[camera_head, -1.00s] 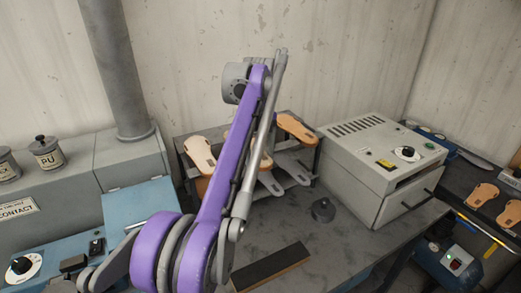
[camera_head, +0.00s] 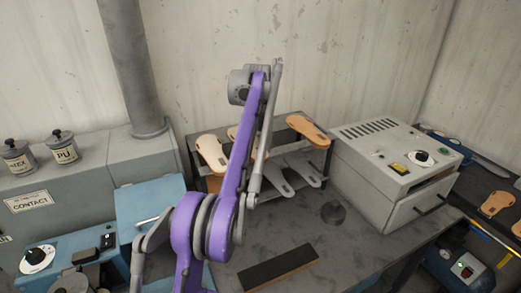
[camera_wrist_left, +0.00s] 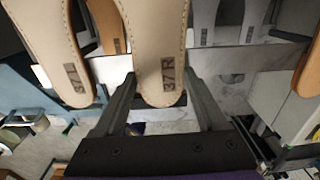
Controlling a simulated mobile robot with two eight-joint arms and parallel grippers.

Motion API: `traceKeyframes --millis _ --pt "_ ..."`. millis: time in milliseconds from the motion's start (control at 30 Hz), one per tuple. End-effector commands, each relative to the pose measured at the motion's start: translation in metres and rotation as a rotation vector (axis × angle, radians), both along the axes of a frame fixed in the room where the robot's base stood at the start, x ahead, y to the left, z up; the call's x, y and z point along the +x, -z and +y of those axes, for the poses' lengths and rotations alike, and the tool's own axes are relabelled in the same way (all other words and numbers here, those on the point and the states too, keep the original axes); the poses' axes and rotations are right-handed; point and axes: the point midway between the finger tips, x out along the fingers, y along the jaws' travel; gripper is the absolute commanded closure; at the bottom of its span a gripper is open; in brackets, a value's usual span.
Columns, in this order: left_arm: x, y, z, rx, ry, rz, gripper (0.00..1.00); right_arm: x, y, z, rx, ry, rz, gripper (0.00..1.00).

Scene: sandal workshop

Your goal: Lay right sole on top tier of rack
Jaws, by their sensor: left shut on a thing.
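The right sole (camera_wrist_left: 158,45), cream with stitched edges and marked 37R, is between the fingers of my left gripper (camera_wrist_left: 163,105), shut on it near its heel. In the head view my purple arm hides the gripper and most or all of this sole. The rack (camera_head: 328,157) stands at the back of the bench. A cream sole (camera_head: 212,153) lies on its top tier at the left; the left wrist view shows a matching sole marked 37L (camera_wrist_left: 50,45) beside the held one. I cannot tell whether the held sole touches the rack. My right gripper is out of view.
A tan sole (camera_head: 307,130) lies on the top tier at the right, another is partly hidden behind my arm. Grey soles (camera_head: 272,178) are on the lower tier. A grey oven box (camera_head: 385,165) stands close right of the rack. A dark block (camera_head: 280,267) lies in front.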

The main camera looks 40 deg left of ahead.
Motion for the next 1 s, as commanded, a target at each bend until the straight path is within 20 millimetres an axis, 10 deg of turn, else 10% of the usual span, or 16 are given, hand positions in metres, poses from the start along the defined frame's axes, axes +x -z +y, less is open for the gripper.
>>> traceKeyframes --millis 867,900,1000 --pt "0.0006 0.006 0.0014 0.0 0.0 0.0 0.97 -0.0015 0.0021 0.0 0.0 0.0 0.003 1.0" --pt "0.0006 0.006 0.0014 0.0 0.0 0.0 0.23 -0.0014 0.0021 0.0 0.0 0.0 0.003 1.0" --pt "0.0006 0.0058 0.0015 0.0 0.0 0.0 0.05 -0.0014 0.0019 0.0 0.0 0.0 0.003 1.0"
